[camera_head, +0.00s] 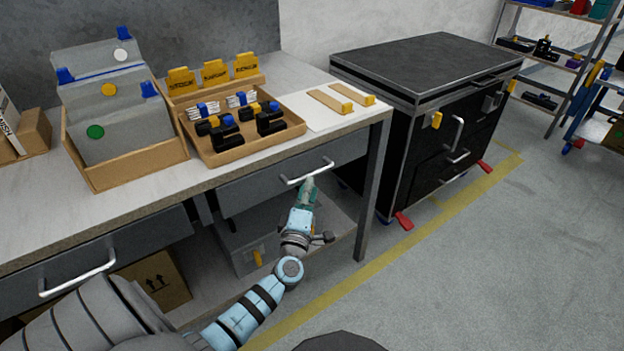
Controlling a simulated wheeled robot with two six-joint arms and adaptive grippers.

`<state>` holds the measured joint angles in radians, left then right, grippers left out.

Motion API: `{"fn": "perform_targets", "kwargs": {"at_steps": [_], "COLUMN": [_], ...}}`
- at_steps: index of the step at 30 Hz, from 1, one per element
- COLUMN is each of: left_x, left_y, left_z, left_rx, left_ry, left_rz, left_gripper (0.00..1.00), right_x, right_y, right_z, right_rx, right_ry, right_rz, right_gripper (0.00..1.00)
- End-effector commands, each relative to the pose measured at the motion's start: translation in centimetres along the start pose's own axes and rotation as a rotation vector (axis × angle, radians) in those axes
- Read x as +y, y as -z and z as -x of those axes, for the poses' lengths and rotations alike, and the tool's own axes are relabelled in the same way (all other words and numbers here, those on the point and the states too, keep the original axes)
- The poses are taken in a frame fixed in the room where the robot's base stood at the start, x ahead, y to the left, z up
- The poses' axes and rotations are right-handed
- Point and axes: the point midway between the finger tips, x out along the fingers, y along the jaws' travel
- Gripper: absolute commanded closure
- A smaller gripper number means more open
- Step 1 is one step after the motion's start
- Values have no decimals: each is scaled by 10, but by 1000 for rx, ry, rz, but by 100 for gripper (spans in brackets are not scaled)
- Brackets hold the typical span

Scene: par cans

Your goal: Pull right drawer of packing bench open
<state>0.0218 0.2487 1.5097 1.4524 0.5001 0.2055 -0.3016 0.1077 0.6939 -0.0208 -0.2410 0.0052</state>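The packing bench (215,186) has a light top and grey drawers under its front edge. Its right drawer (250,190) has a grey front with a pale bar handle (322,168), and looks closed under the bench top. My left gripper (307,184) is at this handle, its tip against or just below the bar. The fingers are small and seen from behind, so I cannot tell whether they are open or closed around the bar. The left drawer (135,245) has a similar handle (78,273) and looks closed. My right gripper is out of view.
A cardboard tray of black parts (250,148) and a box of grey folders (130,172) stand on the bench. A bench leg (372,190) is right of the drawer. A black cabinet (425,150) stands further right. The floor in front is clear.

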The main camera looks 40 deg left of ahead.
Motion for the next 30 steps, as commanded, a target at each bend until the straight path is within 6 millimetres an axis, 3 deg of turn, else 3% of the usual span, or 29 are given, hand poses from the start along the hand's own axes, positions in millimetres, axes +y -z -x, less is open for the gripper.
{"fn": "perform_targets", "kwargs": {"at_steps": [3, 9, 19, 23, 30], "left_x": [-2, -2, -1, -1, -1], "left_y": [0, 0, 0, 0, 0], "left_z": [-25, -50, -55, -55, -54], "left_rx": [1, 0, -1, -1, -1], "left_ry": [-1, 1, 1, 1, 1], "left_rz": [-1, -1, -2, -2, -2], "left_gripper": [79, 79, 79, 99, 100], "right_x": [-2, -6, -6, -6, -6], "right_y": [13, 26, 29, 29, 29], "right_z": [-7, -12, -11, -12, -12], "right_rx": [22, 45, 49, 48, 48], "right_ry": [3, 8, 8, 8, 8], "right_rz": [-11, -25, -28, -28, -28], "right_gripper": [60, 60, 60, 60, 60]}}
